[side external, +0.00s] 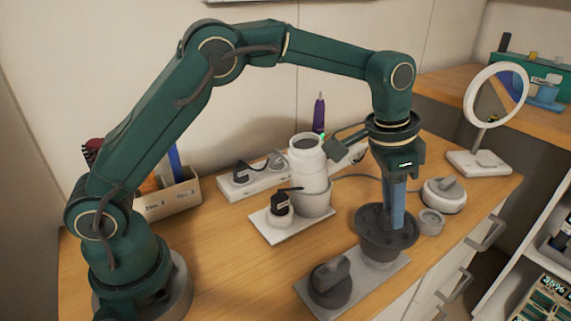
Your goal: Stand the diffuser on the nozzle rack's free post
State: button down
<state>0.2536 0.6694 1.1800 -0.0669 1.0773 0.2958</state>
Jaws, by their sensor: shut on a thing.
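The diffuser (376,236) is a dark grey round bowl, open side up. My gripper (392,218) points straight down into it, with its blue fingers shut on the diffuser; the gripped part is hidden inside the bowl. The diffuser is roughly upright at the right end of the nozzle rack (397,272), a light grey plate near the front of the table. A paler grey piece shows just under the bowl. The post itself is hidden, and I cannot tell whether the diffuser rests on it. A dark grey nozzle (330,284) occupies the rack's left end.
A small round tin (431,222) and a round white device (445,197) are close right of the diffuser. A power strip (237,189), organiser box (182,196) and mirror (480,158) stand farther off.

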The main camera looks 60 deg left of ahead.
jog(key=shift+s+x, duration=0.15)
jog(key=shift+x, duration=0.55)
jog(key=shift+s+x, duration=0.1)
jog(key=shift+x, duration=0.55)
jog(key=c, duration=0.6)
grip_release()
jog(key=shift+a, duration=0.15)
jog(key=shift+v, duration=2.55)
